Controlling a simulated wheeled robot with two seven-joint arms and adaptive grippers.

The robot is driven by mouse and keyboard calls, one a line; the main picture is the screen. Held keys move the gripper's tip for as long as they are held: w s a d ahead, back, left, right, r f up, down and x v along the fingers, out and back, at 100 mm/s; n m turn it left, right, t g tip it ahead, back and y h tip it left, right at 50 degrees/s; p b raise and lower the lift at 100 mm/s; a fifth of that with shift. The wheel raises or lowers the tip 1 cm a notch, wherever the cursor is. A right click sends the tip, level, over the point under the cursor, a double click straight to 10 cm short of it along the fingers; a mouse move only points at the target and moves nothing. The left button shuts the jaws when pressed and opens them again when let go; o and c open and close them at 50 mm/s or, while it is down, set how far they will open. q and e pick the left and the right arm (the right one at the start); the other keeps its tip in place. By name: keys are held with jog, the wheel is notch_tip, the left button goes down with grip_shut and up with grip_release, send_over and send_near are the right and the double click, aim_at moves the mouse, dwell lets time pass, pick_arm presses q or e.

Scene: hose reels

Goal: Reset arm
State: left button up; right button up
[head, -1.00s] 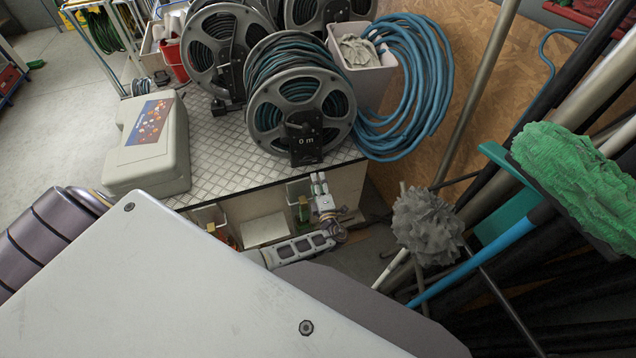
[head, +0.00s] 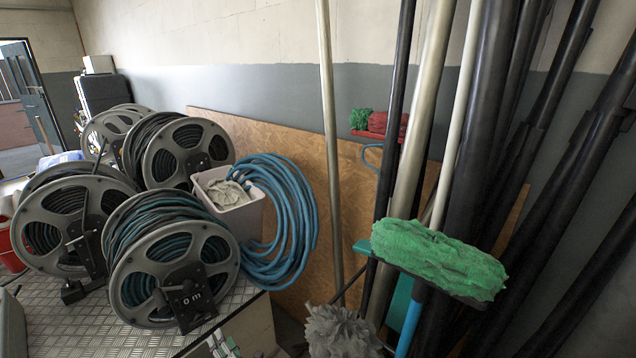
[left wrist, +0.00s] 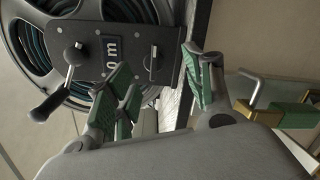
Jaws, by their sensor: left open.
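My left gripper (left wrist: 163,82) is open, with green pads on its fingers and nothing seen between them. In the left wrist view it is in front of a hose reel (left wrist: 45,50) with a crank handle and a black plate marked "0 m". In the head view only the tip of this gripper (head: 222,346) shows at the bottom edge, below the same front reel (head: 180,262), by the bench's front edge. Whether it touches anything is not clear. The rest of the left arm is out of the head view. My right gripper is in neither current view.
Several more reels stand on the metal-topped bench (head: 120,337). A bin with cloths (head: 228,196) and a coil of blue hose (head: 285,225) are behind the front reel. Poles, a green mop head (head: 440,258) and a grey mop (head: 340,332) crowd the right side.

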pick_arm(q)
jog(key=s+d+f+n+g+h, duration=0.2)
jog(key=s+f+n+h, duration=0.15)
jog(key=f+n, duration=0.6)
jog(key=s+d+f+n+g+h, duration=0.1)
jog(key=s+f+n+g+h, duration=0.25)
jog(key=f+n, duration=0.6)
jog(key=s+d+f+n+g+h, duration=0.1)
jog(key=s+d+f+n+h, duration=0.2)
jog(key=f+n, duration=0.65)
jog(key=s+f+n+g, duration=0.2)
jog(key=s+f+n, duration=0.1)
jog(key=s, duration=1)
jog(key=s+a+f+n+g+h, duration=0.1)
jog(key=s+f+n, duration=0.3)
jog(key=s, duration=1)
jog(key=s+f+n+g, duration=0.3)
jog(key=s+f, duration=0.1)
jog(key=s, duration=1)
jog(key=shift+a+n, duration=0.3)
jog(key=shift+n, duration=0.05)
